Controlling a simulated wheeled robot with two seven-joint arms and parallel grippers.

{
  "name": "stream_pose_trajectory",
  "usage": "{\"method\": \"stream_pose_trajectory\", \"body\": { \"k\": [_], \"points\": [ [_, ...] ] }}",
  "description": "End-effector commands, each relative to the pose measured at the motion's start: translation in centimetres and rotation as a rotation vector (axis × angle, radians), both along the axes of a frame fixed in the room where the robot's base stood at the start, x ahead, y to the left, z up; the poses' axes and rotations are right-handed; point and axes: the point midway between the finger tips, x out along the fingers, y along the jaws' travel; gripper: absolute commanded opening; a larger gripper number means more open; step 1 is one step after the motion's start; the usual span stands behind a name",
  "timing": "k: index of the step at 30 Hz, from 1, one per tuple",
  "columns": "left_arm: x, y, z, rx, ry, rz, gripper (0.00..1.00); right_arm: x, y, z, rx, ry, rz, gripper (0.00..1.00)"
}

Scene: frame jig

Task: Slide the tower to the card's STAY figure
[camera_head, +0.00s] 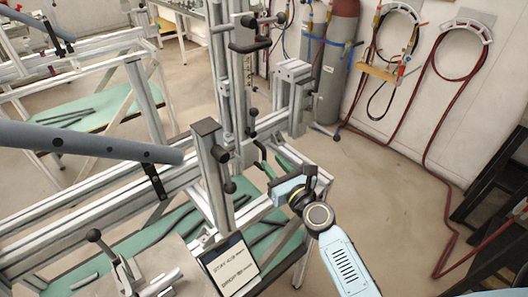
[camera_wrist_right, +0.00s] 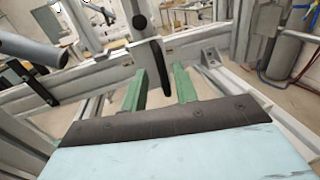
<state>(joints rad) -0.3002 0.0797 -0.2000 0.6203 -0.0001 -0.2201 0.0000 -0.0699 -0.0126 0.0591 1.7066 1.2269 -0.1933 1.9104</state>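The tower (camera_head: 235,90) is a tall upright of silver profile with black knobs and clamps, standing on the frame's rail in the middle of the head view. The card (camera_head: 230,266) is white with a dark border and two handwritten lines, at the bottom centre. Its writing is too small to read. My right gripper (camera_head: 269,153) is beside the tower's right side. In the right wrist view its two green fingers (camera_wrist_right: 160,76) are apart, and a black handle (camera_wrist_right: 156,68) shows in the gap beyond them. I cannot tell whether they touch it. My left gripper is out of view.
A blue-grey tube (camera_head: 90,140) runs in from the left to near a short black-capped post (camera_head: 210,165). A toggle clamp (camera_head: 105,250) stands at the lower left. Gas cylinders (camera_head: 335,65) and hoses line the back wall.

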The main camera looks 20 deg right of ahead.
Motion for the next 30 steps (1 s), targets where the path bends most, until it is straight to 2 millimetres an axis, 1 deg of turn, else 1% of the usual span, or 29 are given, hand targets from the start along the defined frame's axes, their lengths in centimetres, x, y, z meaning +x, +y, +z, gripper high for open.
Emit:
{"method": "stream_pose_trajectory", "body": {
  "k": [1, 3, 6, 9, 14, 22, 23, 27, 29, 30],
  "points": [
    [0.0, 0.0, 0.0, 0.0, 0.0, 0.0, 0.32, 1.2, 0.2, 0.1, 0.0, -0.002, 0.0, 0.29],
    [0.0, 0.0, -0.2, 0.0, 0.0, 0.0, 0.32, 2.4, 0.3, 0.0, 0.001, -0.002, 0.0, 0.29],
    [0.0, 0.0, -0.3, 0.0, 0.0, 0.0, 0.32, 3.9, 0.5, 0.0, 0.0, -0.002, 0.001, 0.29],
    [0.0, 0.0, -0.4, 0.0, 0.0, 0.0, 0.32, 4.9, 0.6, 0.0, -0.001, -0.001, 0.001, 0.29],
    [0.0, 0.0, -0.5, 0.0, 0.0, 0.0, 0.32, 5.8, 0.7, 0.0, -0.002, 0.001, 0.001, 0.29],
    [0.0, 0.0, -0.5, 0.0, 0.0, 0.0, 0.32, 5.9, 0.7, -0.1, -0.002, 0.001, 0.001, 0.29],
    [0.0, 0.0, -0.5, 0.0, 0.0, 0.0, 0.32, 5.9, 0.7, -0.1, -0.002, 0.001, 0.0, 0.28],
    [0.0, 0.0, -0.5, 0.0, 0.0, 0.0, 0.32, 5.9, 0.7, 0.0, -0.002, 0.001, 0.0, 0.1],
    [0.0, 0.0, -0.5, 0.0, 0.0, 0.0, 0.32, 5.9, 0.7, 0.0, -0.002, 0.001, 0.0, 0.02],
    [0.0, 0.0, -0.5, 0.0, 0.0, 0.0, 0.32, 5.9, 0.7, 0.0, -0.002, 0.001, -0.001, 0.0]
  ]
}}
